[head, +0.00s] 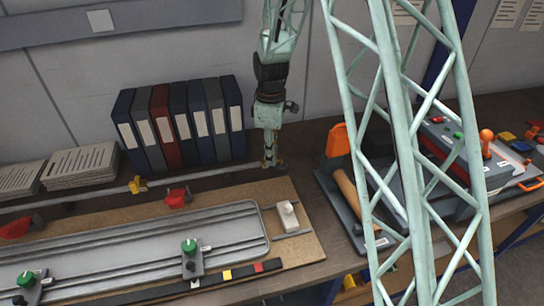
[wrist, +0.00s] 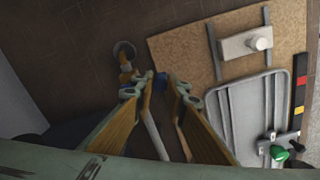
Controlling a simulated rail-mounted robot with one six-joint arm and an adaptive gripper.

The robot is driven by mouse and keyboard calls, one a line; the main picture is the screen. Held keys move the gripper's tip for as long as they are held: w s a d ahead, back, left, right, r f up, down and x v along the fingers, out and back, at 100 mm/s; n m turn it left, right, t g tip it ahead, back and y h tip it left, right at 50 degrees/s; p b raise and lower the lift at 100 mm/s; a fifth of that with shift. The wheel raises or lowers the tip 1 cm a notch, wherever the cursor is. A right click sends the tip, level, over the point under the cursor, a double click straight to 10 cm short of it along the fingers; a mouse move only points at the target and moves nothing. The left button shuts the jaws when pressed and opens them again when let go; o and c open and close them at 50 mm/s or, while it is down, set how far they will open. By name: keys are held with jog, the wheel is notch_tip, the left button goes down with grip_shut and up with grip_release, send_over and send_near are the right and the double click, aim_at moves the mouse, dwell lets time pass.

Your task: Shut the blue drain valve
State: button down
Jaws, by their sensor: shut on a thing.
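The blue drain valve's handle (wrist: 161,86) shows as a small blue piece between my fingertips in the wrist view. The valve's brass body and round end (wrist: 124,55) lie just to its left. My gripper (wrist: 160,93) points down and is shut on the blue handle, with a finger on either side. In the head view my gripper (head: 270,162) is at the right end of the pale pipe (head: 225,172), low over the bench. The fingers hide most of the handle, so I cannot tell how far it is turned.
Red handles (head: 177,195) and a yellow fitting (head: 137,185) sit along the pipe. Binders (head: 180,125) stand behind it. A board with a grey tray (head: 130,255) lies in front. An orange-handled tool (head: 338,140) and a control box (head: 470,155) are on the right.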

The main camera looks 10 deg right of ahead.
jog(key=c, duration=2.6)
grip_release()
jog(key=shift+o, duration=0.2)
jog(key=shift+r, duration=0.2)
notch_tip(320, 180, up, 12)
jog(key=shift+f, duration=0.15)
